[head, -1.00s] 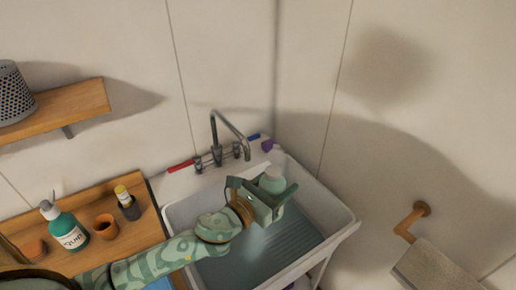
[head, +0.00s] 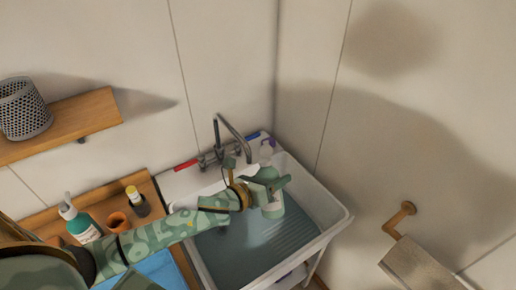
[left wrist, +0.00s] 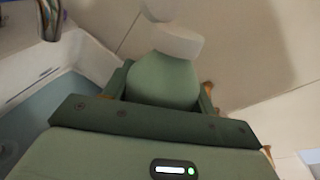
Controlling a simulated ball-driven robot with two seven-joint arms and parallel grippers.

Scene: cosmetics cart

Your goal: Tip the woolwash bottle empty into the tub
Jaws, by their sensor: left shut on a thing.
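The woolwash bottle (head: 268,174), pale green with a whitish top and a light label low on its side, is held over the tub (head: 322,242). My left gripper (head: 266,186) is shut around its body. The bottle stands roughly upright, top up. In the left wrist view, the bottle's green shoulder (left wrist: 163,80) and white cap (left wrist: 175,42) rise between the fingers. The white tub has a ribbed slope inside and what looks like bluish water. The bottle's lower end hangs inside the tub's outline; its exact height is unclear. My right gripper is not in view.
A tap (head: 232,138) rises behind the tub, with a red item (head: 185,165) on the back ledge. A teal pump bottle (head: 82,225), terracotta cup (head: 117,222) and yellow-capped bottle (head: 138,203) stand left. A wooden wall holder (head: 402,218) is right.

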